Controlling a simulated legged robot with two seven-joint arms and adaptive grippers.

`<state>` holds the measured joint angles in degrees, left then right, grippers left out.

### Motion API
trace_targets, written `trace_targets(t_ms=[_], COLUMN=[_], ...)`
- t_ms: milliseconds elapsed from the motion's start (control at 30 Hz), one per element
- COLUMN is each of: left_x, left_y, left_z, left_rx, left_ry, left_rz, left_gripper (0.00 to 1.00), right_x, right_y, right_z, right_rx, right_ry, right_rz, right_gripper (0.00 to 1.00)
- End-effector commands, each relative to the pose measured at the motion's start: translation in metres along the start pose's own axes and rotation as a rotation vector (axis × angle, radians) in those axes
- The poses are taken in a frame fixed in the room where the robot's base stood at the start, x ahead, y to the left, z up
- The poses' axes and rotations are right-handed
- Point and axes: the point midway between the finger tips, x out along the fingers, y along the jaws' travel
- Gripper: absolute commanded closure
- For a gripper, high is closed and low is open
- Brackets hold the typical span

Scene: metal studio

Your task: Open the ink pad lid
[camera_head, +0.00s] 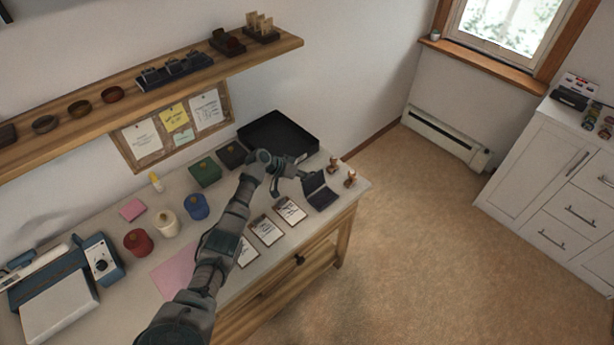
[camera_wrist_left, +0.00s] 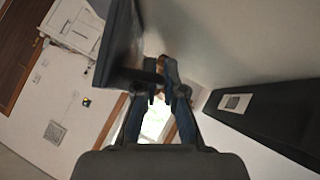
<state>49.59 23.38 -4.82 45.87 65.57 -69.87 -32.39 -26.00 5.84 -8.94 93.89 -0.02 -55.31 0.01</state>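The ink pad (camera_head: 323,197) is a dark, flat case near the right end of the desk. Its lid (camera_head: 312,181) stands raised at an angle to the base. My left gripper (camera_head: 280,186) is just to the left of the lid, low over the desk. In the left wrist view, my left gripper (camera_wrist_left: 160,98) has a gap between its fingers, with light showing through. A dark slab (camera_wrist_left: 122,45), apparently part of the ink pad, reaches close to the fingertips; I cannot tell if they touch. My right gripper is in neither view.
A black tray (camera_head: 248,128) lies behind my left gripper and shows in the wrist view (camera_wrist_left: 270,122). Two wooden stamps (camera_head: 350,179) stand right of the ink pad. Clipped cards (camera_head: 291,210) lie in front. Green (camera_head: 205,172) and dark boxes lie to the left.

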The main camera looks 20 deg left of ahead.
Motion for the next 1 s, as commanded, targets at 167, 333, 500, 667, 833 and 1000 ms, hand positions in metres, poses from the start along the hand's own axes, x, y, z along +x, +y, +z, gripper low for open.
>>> trace_targets(t_ms=[167, 333, 500, 667, 833, 1000], left_x=[0.000, -0.001, -0.018, -0.054, -0.090, -0.112], left_y=[-0.001, -0.001, -0.002, -0.003, -0.003, -0.002], left_z=[0.000, 0.000, 0.001, 0.001, 0.001, 0.001], left_rx=[0.000, 0.000, 0.001, 0.002, 0.001, 0.000], left_ry=[-0.001, 0.000, 0.002, 0.001, -0.001, -0.002], left_rz=[-0.001, 0.000, -0.002, -0.004, -0.004, -0.001], left_gripper=[0.81, 0.81, 0.81, 0.81, 0.81, 0.81], right_x=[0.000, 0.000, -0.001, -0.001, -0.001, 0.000], right_y=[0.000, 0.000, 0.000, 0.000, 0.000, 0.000], right_z=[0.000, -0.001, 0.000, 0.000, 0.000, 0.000], right_rx=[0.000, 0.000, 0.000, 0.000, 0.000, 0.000], right_ry=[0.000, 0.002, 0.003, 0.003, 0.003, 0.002], right_rz=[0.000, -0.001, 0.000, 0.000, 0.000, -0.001], right_gripper=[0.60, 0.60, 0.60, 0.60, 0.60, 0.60])
